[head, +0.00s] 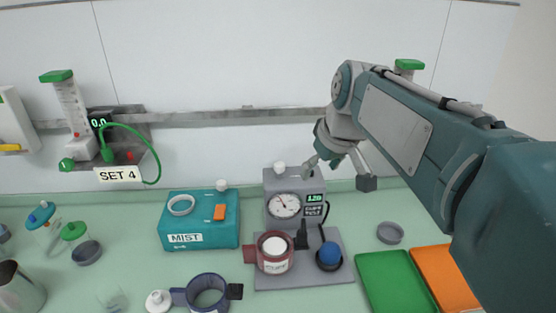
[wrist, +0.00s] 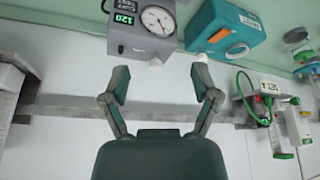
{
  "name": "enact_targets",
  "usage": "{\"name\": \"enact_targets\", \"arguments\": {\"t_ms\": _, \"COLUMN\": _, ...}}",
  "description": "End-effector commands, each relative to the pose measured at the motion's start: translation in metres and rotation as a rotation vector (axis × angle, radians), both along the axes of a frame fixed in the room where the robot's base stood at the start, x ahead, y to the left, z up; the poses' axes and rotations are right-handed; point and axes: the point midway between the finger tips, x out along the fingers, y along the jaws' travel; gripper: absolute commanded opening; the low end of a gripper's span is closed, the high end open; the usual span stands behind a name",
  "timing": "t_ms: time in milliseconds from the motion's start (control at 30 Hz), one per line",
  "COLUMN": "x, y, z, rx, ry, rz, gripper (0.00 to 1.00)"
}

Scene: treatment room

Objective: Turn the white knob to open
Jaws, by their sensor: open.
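Two white knobs are in the head view. One (head: 280,168) stands on top of the grey gauge unit (head: 275,211) that reads 120. The other (head: 222,185) is on the teal MIST box (head: 175,234). I cannot tell which one the task means. My gripper (head: 340,172) is open and empty, in front of the wall, up and right of the gauge unit. In the wrist view, upside down, the gauge unit's knob (wrist: 155,62) appears between the fingertips of my gripper (wrist: 160,82), apparently apart from them. The MIST box's knob (wrist: 201,58) is partly behind the right fingertip.
A green tray (head: 392,282) and an orange tray (head: 447,277) lie at right. A flowmeter (head: 72,115) with a green hose hangs on the wall rail at left.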

Motion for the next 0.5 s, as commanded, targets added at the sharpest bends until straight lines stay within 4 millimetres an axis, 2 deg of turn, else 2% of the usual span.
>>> {"name": "enact_targets", "arguments": {"t_ms": 33, "x": 0.014, "y": 0.002, "z": 0.001, "rx": -0.001, "ry": 0.006, "rz": 0.024, "gripper": 0.79}}
{"name": "enact_targets", "arguments": {"t_ms": 100, "x": 0.031, "y": 0.005, "z": 0.003, "rx": 0.001, "ry": 0.009, "rz": 0.059, "gripper": 0.79}}
{"name": "enact_targets", "arguments": {"t_ms": 500, "x": 0.123, "y": 0.021, "z": -0.003, "rx": 0.004, "ry": 0.022, "rz": 0.268, "gripper": 0.79}}
